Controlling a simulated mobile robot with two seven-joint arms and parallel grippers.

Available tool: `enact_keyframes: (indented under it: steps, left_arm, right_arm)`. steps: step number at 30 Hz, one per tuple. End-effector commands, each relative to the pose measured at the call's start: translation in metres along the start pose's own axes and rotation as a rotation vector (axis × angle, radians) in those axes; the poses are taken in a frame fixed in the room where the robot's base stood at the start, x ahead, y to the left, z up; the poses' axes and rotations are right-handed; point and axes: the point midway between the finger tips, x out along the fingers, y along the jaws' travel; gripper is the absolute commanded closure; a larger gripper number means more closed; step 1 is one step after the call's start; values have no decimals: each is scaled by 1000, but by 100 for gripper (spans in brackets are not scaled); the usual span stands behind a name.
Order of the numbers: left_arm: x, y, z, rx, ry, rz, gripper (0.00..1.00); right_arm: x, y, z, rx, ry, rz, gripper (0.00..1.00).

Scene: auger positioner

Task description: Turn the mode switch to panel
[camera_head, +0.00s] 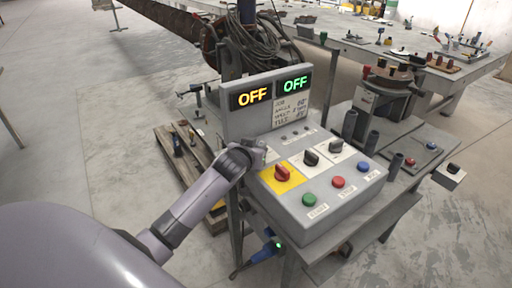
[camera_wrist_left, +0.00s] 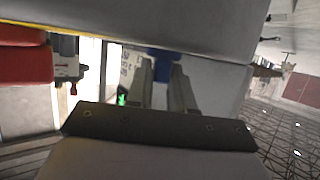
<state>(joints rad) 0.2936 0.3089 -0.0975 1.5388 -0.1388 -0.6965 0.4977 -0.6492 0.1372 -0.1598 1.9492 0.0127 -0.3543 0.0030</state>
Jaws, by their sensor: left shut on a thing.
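The grey control box (camera_head: 330,190) carries a red knob (camera_head: 282,173) on a yellow plate and two black knobs (camera_head: 311,157) (camera_head: 336,145) on white plates. Their labels are too small to read, so I cannot tell which control is the mode switch. My left gripper (camera_head: 262,150) is at the box's left edge, behind the yellow plate. In the left wrist view its fingers (camera_wrist_left: 163,85) are shut on a small blue part (camera_wrist_left: 165,53) by a grey surface. The contact is hidden in the head view. My right gripper is not in view.
Green (camera_head: 309,200), red (camera_head: 338,182) and blue (camera_head: 363,167) buttons line the box's front. An upright display (camera_head: 266,102) reads OFF twice. A wooden pallet (camera_head: 185,160) lies on the floor to the left. A long table (camera_head: 425,50) stands behind.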

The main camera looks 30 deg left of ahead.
Motion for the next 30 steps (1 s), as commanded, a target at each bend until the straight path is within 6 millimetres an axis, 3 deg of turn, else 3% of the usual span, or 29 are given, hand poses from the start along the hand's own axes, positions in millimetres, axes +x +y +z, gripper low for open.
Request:
enact_keyframes:
  steps: [1,12,28,29,30]
  left_arm:
    - [1,3,8,-15,-17,-20,100]
    - [1,4,8,-58,-18,-135,100]
    - [1,3,9,-64,-21,-153,100]
    - [1,3,9,-64,-21,-153,72]
    - [1,3,9,-64,-21,-153,59]
  right_arm:
    - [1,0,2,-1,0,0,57]
    - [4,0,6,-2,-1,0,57]
    - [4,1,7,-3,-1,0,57]
    - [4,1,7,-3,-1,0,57]
    - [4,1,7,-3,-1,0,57]
